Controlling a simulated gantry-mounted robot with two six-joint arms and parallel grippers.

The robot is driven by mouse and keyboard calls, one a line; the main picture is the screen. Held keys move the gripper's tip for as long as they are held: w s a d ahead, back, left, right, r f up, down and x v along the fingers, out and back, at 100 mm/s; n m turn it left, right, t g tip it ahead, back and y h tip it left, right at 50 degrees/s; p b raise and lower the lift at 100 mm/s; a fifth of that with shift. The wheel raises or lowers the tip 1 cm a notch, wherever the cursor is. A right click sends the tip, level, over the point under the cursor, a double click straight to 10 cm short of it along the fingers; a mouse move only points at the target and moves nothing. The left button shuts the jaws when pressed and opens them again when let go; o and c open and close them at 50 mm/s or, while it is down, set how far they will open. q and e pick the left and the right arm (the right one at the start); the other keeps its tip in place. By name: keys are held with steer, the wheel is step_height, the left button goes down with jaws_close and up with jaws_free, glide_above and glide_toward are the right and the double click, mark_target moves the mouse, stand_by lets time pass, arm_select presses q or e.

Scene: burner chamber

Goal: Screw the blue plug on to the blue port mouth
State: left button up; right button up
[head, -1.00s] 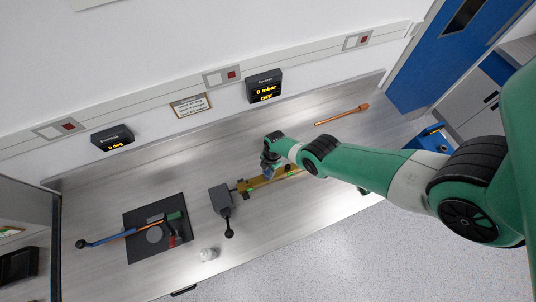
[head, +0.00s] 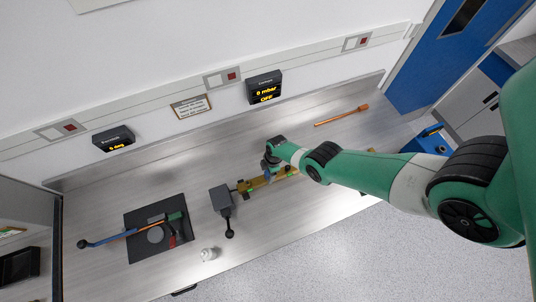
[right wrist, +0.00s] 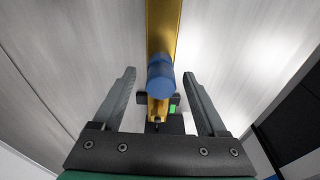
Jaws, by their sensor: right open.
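A blue cylindrical piece (right wrist: 160,75) stands on the brass-coloured burner chamber (right wrist: 164,25) in the right wrist view. I cannot tell whether it is the plug, the port mouth or both together. My right gripper (right wrist: 158,88) is open, with its fingers apart on either side of the blue piece and clear gaps to it. In the head view my right gripper (head: 270,164) is over the chamber (head: 257,183) at the middle of the bench, and hides part of it. My left gripper is not in view.
A grey block with a black-knobbed lever (head: 221,197) stands at the chamber's left end. A black mat (head: 140,217) with tools lies further left, and a small white item (head: 208,254) lies near the front edge. An orange tool (head: 341,115) lies at the back right.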

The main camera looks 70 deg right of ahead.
steer(key=shift+f+n, duration=0.1)
steer(key=shift+n, duration=0.2)
steer(key=n+b, duration=0.1)
steer(key=n, duration=0.2)
steer(key=shift+n, duration=0.3)
steer(key=n+g+b, duration=0.1)
steer(key=n, duration=0.3)
steer(key=shift+y, duration=0.3)
steer(key=n+b, duration=0.1)
steer(key=n, duration=0.2)
steer(key=shift+g, duration=0.3)
steer(key=shift+n, duration=0.4)
